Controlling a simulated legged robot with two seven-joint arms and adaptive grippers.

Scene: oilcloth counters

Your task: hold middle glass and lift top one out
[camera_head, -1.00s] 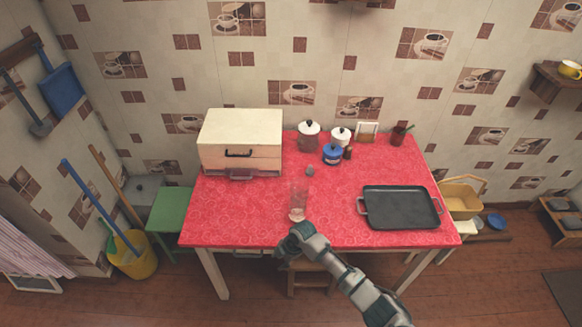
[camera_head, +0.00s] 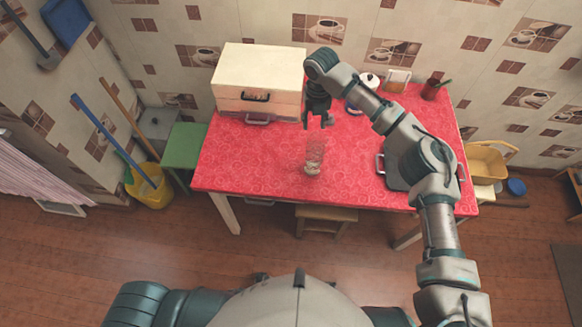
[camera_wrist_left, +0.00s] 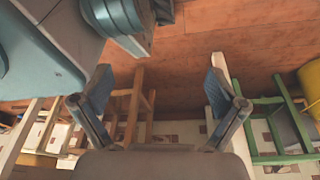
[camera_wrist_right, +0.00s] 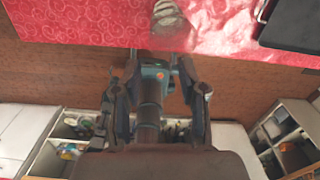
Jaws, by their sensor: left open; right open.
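A stack of clear, nested glasses (camera_head: 314,158) stands on the red tabletop near its front edge. The glasses are see-through, so their separate rims are hard to tell apart. In the head view my right gripper (camera_head: 317,120) is open and empty, fingers down, just above and behind the stack, apart from it as far as I can see. In the right wrist view, the open right gripper (camera_wrist_right: 149,72) has a blurred translucent shape, probably the glasses, beyond its fingers. My left gripper (camera_wrist_left: 157,72) is open and empty, seen only in the left wrist view, with floor and stools beyond it.
The red table (camera_head: 258,165) is clear left of the glasses. A cream box (camera_head: 258,72) with a drawer stands at the back left. A dark tray (camera_head: 398,165) on the right is partly hidden by my right arm.

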